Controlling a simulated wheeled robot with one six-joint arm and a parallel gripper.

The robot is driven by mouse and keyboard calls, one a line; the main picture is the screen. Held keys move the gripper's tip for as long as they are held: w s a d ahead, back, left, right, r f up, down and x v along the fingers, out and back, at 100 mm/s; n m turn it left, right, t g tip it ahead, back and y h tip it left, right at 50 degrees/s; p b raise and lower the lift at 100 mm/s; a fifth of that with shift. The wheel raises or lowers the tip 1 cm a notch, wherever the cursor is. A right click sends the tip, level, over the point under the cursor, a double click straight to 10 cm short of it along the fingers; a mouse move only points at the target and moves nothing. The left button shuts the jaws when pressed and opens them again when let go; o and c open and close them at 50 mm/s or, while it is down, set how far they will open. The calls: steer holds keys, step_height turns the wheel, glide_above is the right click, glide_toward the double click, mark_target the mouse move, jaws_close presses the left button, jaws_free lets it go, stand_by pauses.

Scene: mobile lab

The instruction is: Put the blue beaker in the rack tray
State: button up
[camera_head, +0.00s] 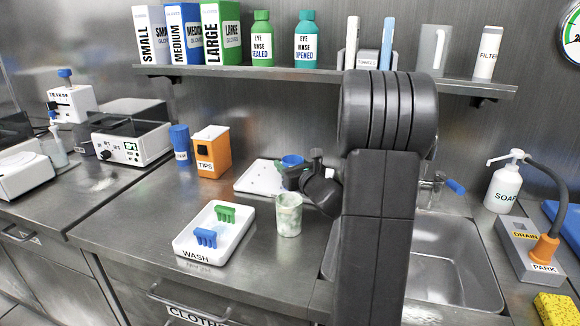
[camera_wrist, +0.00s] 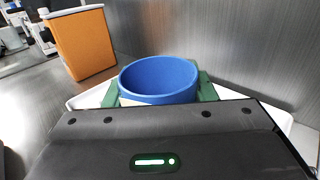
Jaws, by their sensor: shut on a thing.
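The blue beaker (camera_head: 292,160) shows at the back of the counter, partly hidden by my arm. In the wrist view its blue rim (camera_wrist: 158,78) is up close, open end up. My gripper (camera_head: 293,171) is shut on it, with green fingers on both sides of the beaker in the wrist view (camera_wrist: 160,92). The white rack tray (camera_head: 255,182) lies flat on the counter beneath, and its edge shows below the beaker in the wrist view (camera_wrist: 88,99). I cannot tell whether the beaker touches the tray. My arm hides the tray's right part.
A cloudy beaker (camera_head: 289,214) stands in front of the tray. A white WASH tray (camera_head: 190,249) holds a blue and a green piece. An orange TIPS box (camera_head: 212,153) and a blue container (camera_head: 181,144) stand left. The sink (camera_head: 450,270) is right; a shelf (camera_head: 300,73) runs above.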

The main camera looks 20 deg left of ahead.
steer(key=shift+f, duration=0.1)
steer(key=o, duration=1)
steer(key=shift+c, duration=0.2)
steer(key=shift+r, duration=0.25)
steer(key=v, duration=1.2)
steer(key=shift+f+p, duration=0.1)
steer(key=shift+p, duration=0.2)
